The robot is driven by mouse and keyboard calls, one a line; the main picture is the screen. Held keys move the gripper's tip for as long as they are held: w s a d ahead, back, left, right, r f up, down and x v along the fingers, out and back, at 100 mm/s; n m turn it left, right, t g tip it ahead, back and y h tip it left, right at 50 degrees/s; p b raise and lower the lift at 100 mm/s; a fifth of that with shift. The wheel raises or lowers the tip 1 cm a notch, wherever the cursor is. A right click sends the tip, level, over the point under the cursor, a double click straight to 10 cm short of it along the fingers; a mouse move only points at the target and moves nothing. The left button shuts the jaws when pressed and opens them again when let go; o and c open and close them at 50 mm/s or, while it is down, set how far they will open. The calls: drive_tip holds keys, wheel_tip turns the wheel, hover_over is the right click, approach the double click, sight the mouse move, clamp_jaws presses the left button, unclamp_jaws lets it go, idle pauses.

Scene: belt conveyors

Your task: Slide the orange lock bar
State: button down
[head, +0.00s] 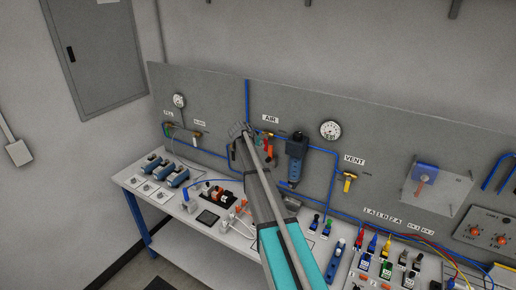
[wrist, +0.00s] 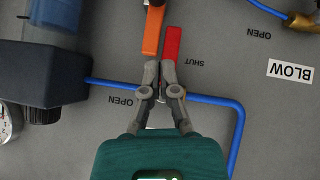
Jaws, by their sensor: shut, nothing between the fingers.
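The orange lock bar (wrist: 152,32) hangs on the grey panel in the wrist view, beside a red lever (wrist: 173,46). Both run nearly parallel; a small orange patch (head: 270,153) also shows by the AIR label in the head view. My gripper (wrist: 159,68) is shut and empty. Its fingertips lie at the near ends of the bar and lever in the picture. Whether they touch either one cannot be told. In the head view my gripper (head: 239,131) is in front of the panel, left of the orange patch, and my arm covers part of the panel.
A blue filter unit (head: 296,150) stands right of the levers; its dark body (wrist: 42,72) is at left in the wrist view. A blue hose (wrist: 215,98) bends below right. Upside-down OPEN, SHUT and BLOW labels show. A crowded bench (head: 180,206) lies below the panel.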

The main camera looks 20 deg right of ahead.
sight(269, 157)
drive_tip(key=b+x, duration=0.2)
drive_tip(key=x, duration=0.2)
drive_tip(key=shift+f+b, duration=0.15)
drive_tip(key=shift+b, duration=0.15)
drive_tip(key=shift+s+d+f+b, duration=0.1)
drive_tip(key=shift+s+f+b, duration=0.05)
drive_tip(key=shift+f+b, duration=0.75)
drive_tip(key=shift+s+d+f+b, duration=0.1)
drive_tip(key=shift+s+f+b, duration=0.05)
drive_tip(key=shift+f+b, duration=0.7)
wheel_tip(269, 157, down, 7)
drive_tip(key=b, duration=0.6)
drive_tip(key=shift+r+b, duration=0.2)
drive_tip(key=shift+b, duration=0.1)
drive_tip(key=shift+s, duration=0.1)
drive_tip(key=shift+r, duration=0.1)
